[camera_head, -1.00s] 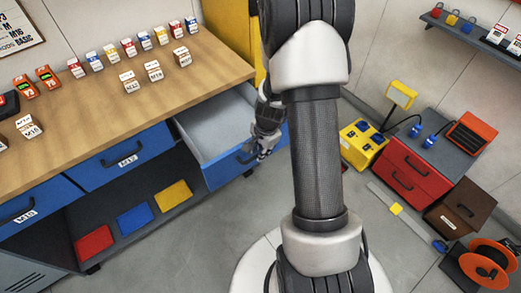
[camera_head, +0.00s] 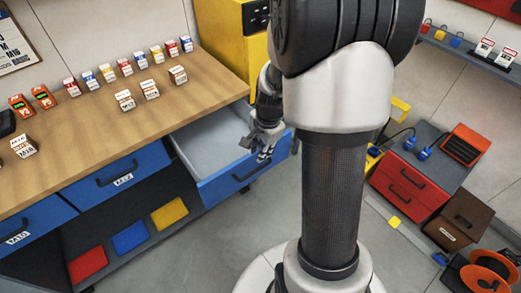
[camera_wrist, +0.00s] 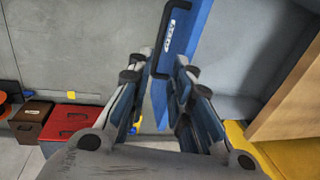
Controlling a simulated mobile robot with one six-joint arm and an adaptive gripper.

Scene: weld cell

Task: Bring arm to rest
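My gripper (camera_head: 262,146) is in the middle of the head view, at the right end of an open drawer's blue front (camera_head: 222,183). In the wrist view my gripper (camera_wrist: 158,72) has its two fingers spread apart with nothing held between them. The blue drawer front (camera_wrist: 187,45) with its dark handle (camera_wrist: 160,40) lies beyond the fingertips there. I cannot tell whether a finger touches the drawer. My arm's large white and black links stand in front and hide part of the floor and the wall.
A wooden workbench (camera_head: 90,130) at left carries several small labelled boxes. The open drawer (camera_head: 207,143) sticks out from it and looks empty. A yellow cabinet (camera_head: 232,45) stands behind. A red drawer unit (camera_head: 400,188), brown box (camera_head: 458,220) and orange cable reel (camera_head: 488,275) are at right.

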